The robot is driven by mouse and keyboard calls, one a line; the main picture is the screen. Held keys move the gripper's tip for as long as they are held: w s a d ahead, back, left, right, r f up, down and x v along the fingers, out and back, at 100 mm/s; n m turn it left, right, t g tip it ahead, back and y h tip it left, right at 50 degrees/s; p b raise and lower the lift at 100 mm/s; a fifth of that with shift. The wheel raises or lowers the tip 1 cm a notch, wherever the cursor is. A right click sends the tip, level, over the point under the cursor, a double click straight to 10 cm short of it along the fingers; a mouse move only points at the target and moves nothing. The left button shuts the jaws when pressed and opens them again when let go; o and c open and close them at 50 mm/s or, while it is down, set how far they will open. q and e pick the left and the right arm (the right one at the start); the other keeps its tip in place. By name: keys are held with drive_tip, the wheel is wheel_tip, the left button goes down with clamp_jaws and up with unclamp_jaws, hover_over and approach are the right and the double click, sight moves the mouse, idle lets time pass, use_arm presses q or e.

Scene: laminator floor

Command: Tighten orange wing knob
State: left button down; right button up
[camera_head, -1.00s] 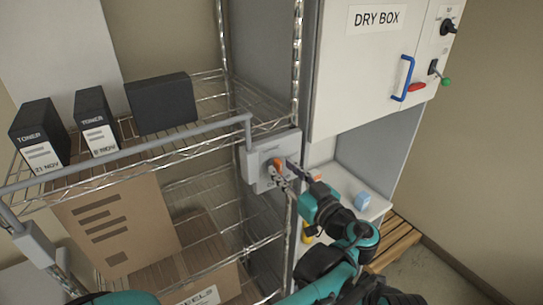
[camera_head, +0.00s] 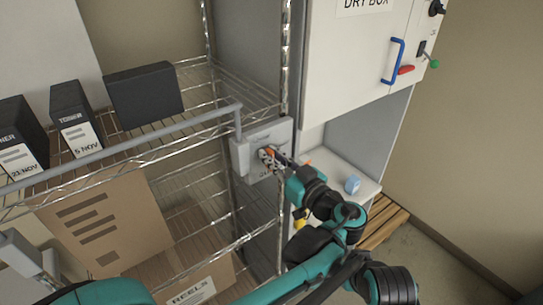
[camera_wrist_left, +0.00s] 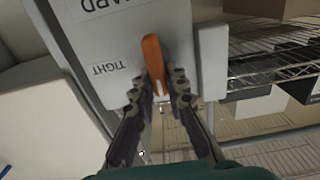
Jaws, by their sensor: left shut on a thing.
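The orange wing knob (camera_wrist_left: 153,60) sits on a grey box plate in the left wrist view, with a "TIGHT" label to its left. It is small and partly hidden by the fingers in the head view (camera_head: 271,151). My left gripper (camera_wrist_left: 164,88) is shut on the lower end of the knob, one finger on each side. In the head view the left gripper (camera_head: 272,158) is at the front of the grey box (camera_head: 241,160) on the shelf post. My right gripper is not seen.
A grey rail (camera_head: 130,146) runs along the wire shelf front. Toner boxes (camera_head: 75,120) and a dark box (camera_head: 144,95) stand on the shelf. A white cabinet with a blue handle (camera_head: 393,62) is at the right. A small blue object (camera_head: 352,184) lies on the white surface below.

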use_arm(q)
drive_tip(key=m, duration=0.1)
drive_tip(key=m+b, duration=0.1)
drive_tip(key=m, duration=0.1)
drive_tip(key=m+b, duration=0.1)
drive_tip(key=shift+w+d+f+m, duration=0.2)
drive_tip(key=shift+w+m, duration=0.05)
drive_tip(key=shift+m, duration=0.05)
drive_tip(key=shift+w+d+f+m+b, duration=0.15)
drive_tip(key=shift+m+b, duration=0.5)
drive_tip(key=shift+m, duration=1.55)
drive_tip(key=shift+w+d+f+m+b, duration=0.2)
drive_tip(key=shift+m+b, duration=0.5)
drive_tip(key=shift+m, duration=1.5)
drive_tip(key=shift+f+m+b, duration=0.25)
drive_tip(key=shift+m+b, duration=0.4)
drive_tip(key=shift+m, duration=1.55)
